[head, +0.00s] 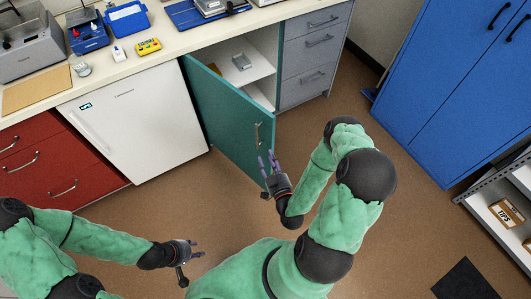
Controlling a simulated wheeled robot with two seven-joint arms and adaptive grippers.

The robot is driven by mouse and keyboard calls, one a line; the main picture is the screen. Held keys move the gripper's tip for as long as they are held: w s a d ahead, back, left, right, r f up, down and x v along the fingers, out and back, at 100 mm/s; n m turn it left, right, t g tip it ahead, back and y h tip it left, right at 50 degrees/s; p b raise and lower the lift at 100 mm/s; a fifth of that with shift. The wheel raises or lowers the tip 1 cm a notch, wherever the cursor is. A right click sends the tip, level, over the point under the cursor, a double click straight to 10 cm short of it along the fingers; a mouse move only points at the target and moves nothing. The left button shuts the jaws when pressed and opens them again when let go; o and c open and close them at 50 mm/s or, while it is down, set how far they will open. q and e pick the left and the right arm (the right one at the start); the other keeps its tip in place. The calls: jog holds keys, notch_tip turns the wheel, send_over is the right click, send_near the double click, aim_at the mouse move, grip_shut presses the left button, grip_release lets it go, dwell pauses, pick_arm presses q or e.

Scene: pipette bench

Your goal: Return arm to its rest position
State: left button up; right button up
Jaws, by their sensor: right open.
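My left gripper (192,262) is low over the brown floor at the bottom left, apart from everything; its fingers look spread, with nothing seen between them. My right gripper (269,164) is open and empty, in front of the open teal cabinet door (222,112), close to its metal handle (258,135). I cannot tell whether a fingertip touches the door. The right arm reaches up from the lower middle with its elbow bent.
The open cabinet shows a white shelf (245,70) with a small grey item on it. A white fridge (135,125), red drawers (50,165) and grey drawers (312,55) line the bench. Blue cabinets (450,85) and a shelf rack (495,200) stand right. The floor between is clear.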

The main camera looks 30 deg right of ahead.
jog(key=shift+s, duration=0.15)
dwell(0.4)
jog(key=w+a+f+n+g+y, duration=0.1)
jog(key=w+a+f+g+y, duration=0.1)
jog(key=a+f+g+y, duration=0.55)
jog(key=s+a+f+g, duration=0.3)
jog(key=s+a+g, duration=0.6)
jog(key=s+a, duration=0.3)
jog(key=shift+s+m+g, duration=0.35)
jog(key=shift+s+m, duration=0.05)
jog(key=shift+s, duration=0.15)
